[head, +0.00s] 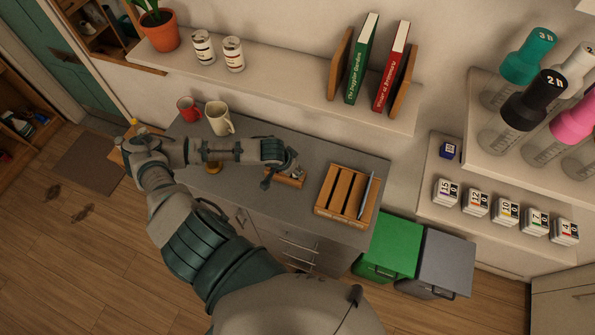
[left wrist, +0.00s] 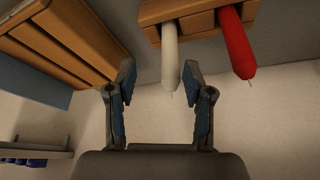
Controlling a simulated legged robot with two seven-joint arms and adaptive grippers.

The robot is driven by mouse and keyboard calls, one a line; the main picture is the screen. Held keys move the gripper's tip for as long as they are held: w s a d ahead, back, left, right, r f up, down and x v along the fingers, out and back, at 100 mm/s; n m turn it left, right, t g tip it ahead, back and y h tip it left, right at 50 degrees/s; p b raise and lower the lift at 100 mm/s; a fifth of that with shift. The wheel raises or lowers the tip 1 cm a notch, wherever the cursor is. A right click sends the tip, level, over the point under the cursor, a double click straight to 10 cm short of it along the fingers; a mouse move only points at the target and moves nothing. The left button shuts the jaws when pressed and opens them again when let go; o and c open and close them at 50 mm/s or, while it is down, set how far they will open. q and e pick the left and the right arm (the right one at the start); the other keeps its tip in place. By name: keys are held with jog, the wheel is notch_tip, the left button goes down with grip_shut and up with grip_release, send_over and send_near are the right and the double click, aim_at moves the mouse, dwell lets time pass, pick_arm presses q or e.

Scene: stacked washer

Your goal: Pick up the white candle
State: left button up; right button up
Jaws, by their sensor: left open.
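The white candle (left wrist: 170,60) stands in a wooden holder (left wrist: 190,27) in the left wrist view, its wick end pointing down in the picture. A red candle (left wrist: 237,45) sits beside it in the same holder. My left gripper (left wrist: 159,80) is open. The white candle's wick end appears between its fingertips, closer to the right finger, with no clear contact. In the head view my left gripper (head: 280,172) is over the grey counter at the small wooden holder (head: 287,181), and the candles are mostly hidden or too small to tell. My right gripper is not in view.
A slatted wooden rack (head: 345,196) stands right of the gripper and shows at upper left in the wrist view (left wrist: 62,40). A cream mug (head: 219,118) and a red mug (head: 187,109) stand at the counter's back left. A shelf (head: 270,85) runs behind the counter.

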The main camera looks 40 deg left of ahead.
pick_arm(q)
jog(key=shift+w+a+f, duration=0.2)
jog(key=shift+a+f, duration=0.15)
jog(key=shift+f, duration=0.4)
jog(key=f, duration=0.1)
jog(key=w+f, duration=0.1)
jog(key=f, duration=0.1)
jog(key=w+a+f, duration=0.1)
jog(key=shift+a+f+p, duration=0.1)
jog(key=shift+f+p, duration=0.1)
jog(key=shift+p, duration=0.15)
jog(key=shift+w+f, duration=0.1)
jog(key=shift+f, duration=0.15)
jog(key=shift+d+r, duration=0.1)
jog(key=shift+d, duration=0.45)
jog(key=shift+c, duration=0.5)
jog(key=c, duration=0.8)
jog(key=shift+a, duration=0.15)
grip_shut()
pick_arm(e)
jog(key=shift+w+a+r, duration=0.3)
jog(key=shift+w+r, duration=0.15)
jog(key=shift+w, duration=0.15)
